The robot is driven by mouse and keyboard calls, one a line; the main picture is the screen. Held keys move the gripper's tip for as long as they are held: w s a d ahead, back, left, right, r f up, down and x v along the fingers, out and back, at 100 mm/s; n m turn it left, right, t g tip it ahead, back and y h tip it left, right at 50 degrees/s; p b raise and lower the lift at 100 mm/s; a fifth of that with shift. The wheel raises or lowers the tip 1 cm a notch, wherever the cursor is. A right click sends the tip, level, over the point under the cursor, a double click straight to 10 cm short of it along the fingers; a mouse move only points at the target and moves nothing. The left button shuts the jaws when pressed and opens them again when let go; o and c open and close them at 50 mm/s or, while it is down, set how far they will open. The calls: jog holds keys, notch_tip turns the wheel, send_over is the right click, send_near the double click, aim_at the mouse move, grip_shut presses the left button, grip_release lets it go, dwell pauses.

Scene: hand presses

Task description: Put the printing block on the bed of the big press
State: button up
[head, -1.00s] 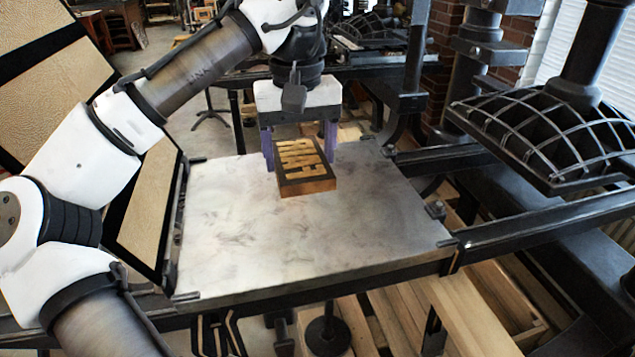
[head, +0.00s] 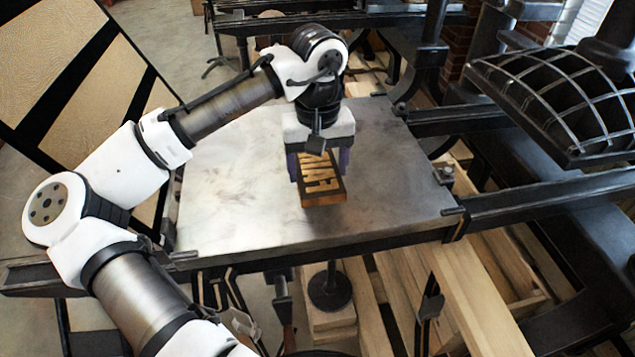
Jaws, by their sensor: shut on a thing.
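The printing block (head: 322,182) is a dark wooden block with raised pale letters on its top face. My gripper (head: 320,165) points down and is shut on it, with purple fingers at its left and right sides. The far part of the block is hidden under my gripper. The block is over the middle of the grey metal bed (head: 235,215) of the big press. I cannot tell whether it touches the bed or hangs slightly above it.
The ribbed black platen (head: 565,100) of the press stands at the right, beyond dark rails (head: 550,198). A hinged frame with tan panels (head: 60,85) stands open at the left. The bed is bare around the block. Timber beams (head: 475,300) lie below at the front right.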

aim_at(317, 171)
jog(key=shift+f+p, duration=0.3)
jog(key=shift+f, duration=2.7)
jog(key=o, duration=1.3)
jog(key=shift+f, duration=0.15)
notch_tip(317, 171, up, 12)
jog(key=shift+r+b, duration=0.2)
jog(key=shift+b, duration=0.9)
